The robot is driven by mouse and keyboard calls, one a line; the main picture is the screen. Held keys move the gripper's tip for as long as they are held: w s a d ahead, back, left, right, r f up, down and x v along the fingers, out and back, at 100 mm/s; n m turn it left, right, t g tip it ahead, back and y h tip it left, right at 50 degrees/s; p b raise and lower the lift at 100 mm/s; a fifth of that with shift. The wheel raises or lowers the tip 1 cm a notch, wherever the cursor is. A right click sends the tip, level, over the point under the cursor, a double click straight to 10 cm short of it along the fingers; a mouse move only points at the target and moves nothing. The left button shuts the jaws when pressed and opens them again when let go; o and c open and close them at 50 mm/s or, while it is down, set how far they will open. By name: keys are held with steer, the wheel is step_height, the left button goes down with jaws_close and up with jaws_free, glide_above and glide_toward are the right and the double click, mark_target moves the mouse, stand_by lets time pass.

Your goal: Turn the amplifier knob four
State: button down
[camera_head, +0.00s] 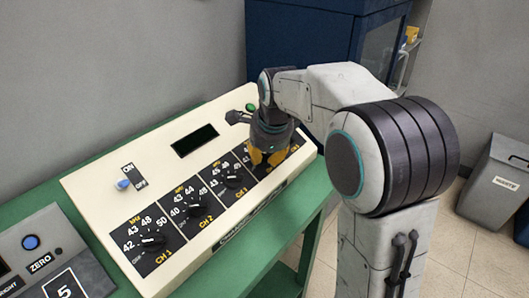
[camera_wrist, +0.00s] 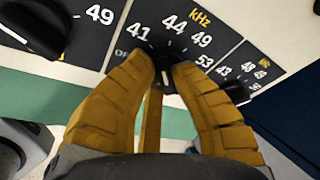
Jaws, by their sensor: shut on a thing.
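The amplifier (camera_head: 105,190) is a cream box with a row of black dial panels and black knobs along its sloped face. My gripper (camera_head: 266,160) reaches down over the right part of the row. Its yellow fingers (camera_wrist: 163,66) are shut on the fourth knob (camera_wrist: 165,78) from the left, one finger on each side. Around this knob the marks 41, 44, 49 and 53 kHz show in the wrist view. The fingers hide most of the knob, so its pointer's exact setting cannot be told. In the head view the fingers cover this knob.
The third knob (camera_wrist: 36,25) is close on the left, and another knob (camera_wrist: 237,92) is on the right. A blue toggle switch (camera_head: 123,184) and dark display (camera_head: 195,140) sit above. A grey device (camera_head: 45,250) stands left on the green table (camera_head: 245,262). A blue cabinet (camera_head: 300,40) stands behind.

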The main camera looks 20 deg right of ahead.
steer(key=shift+d+f, duration=0.1)
steer(key=shift+f, duration=0.05)
steer(key=c, duration=1.1)
jaws_free()
steer(key=shift+d, duration=0.15)
steer(key=v, duration=1.2)
